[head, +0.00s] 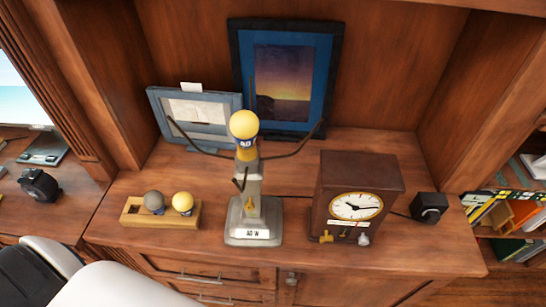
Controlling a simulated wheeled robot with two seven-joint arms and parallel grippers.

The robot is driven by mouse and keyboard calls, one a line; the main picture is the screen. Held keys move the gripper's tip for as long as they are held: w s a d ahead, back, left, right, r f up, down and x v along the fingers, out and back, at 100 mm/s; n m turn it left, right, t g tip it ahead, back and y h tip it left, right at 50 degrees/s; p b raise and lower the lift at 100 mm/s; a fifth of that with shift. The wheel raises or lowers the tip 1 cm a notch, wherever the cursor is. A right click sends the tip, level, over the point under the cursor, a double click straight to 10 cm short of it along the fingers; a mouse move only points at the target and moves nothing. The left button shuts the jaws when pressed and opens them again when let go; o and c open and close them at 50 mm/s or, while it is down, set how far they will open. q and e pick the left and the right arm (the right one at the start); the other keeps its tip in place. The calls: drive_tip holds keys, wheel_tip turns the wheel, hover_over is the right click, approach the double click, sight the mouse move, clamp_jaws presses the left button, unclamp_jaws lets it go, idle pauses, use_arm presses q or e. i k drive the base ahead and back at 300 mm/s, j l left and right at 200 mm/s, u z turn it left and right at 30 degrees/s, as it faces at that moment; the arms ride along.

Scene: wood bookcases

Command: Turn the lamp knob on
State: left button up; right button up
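A lamp with a grey stepped base (253,222) stands upright in the middle of the wooden cabinet top. A yellow round bulb (244,125) sits at its top, and dark thin arms spread to both sides. A label on the base seems to read "40 W". A small black box with a round dial or knob (431,213) on its front stands at the right, beside the clock. A dark cable runs from the lamp's side toward this box, partly hidden behind the clock. Neither of my grippers shows in the head view.
A brown box clock (358,178) stands between lamp and black box. A wooden holder (133,214) with a grey and a yellow bulb is at left. Two framed pictures (328,70) (153,99) lean behind. Cabinet walls bound both sides. The strip before the black box is bare.

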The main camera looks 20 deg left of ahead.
sight(249, 206)
drive_tip(key=u, duration=0.95)
